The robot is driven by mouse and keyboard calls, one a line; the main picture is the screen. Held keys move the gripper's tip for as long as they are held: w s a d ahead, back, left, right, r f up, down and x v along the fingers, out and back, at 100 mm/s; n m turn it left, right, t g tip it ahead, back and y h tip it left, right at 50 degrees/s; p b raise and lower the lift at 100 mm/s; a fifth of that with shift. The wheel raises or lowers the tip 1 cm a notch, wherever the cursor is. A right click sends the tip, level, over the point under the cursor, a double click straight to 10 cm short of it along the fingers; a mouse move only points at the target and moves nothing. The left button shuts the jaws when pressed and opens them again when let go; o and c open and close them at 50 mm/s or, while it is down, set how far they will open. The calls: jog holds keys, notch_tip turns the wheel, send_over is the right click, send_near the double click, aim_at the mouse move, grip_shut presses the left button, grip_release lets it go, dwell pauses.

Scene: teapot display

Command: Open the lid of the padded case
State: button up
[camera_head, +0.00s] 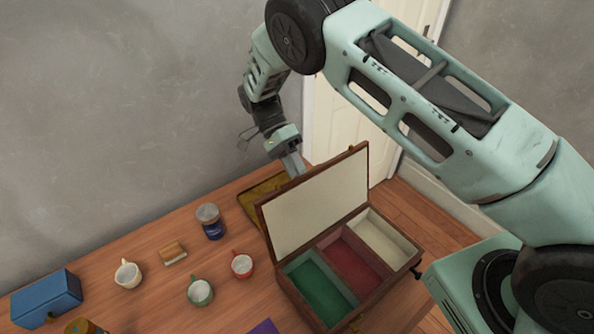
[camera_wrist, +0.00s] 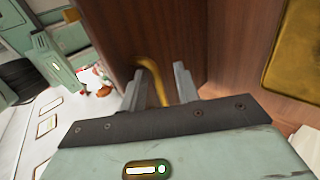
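The padded case (camera_head: 385,287) stands on the wooden table with its lid (camera_head: 318,203) raised steeply. The lid's pale inner face shows, and the green, red and cream compartments below are open and look empty. My gripper (camera_head: 293,164) is behind the lid's upper edge; its fingertips are hidden there. In the wrist view my gripper (camera_wrist: 157,88) has its fingers apart at a brown wooden panel. A curved brass-coloured bar (camera_wrist: 153,72) shows between the fingers, with a gap beside it. I cannot tell whether a finger touches the bar.
A mustard-coloured tray (camera_head: 248,200) lies behind the lid at left.

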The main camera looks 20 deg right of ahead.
jog(key=v, duration=1.2)
jog(key=shift+p, duration=0.45)
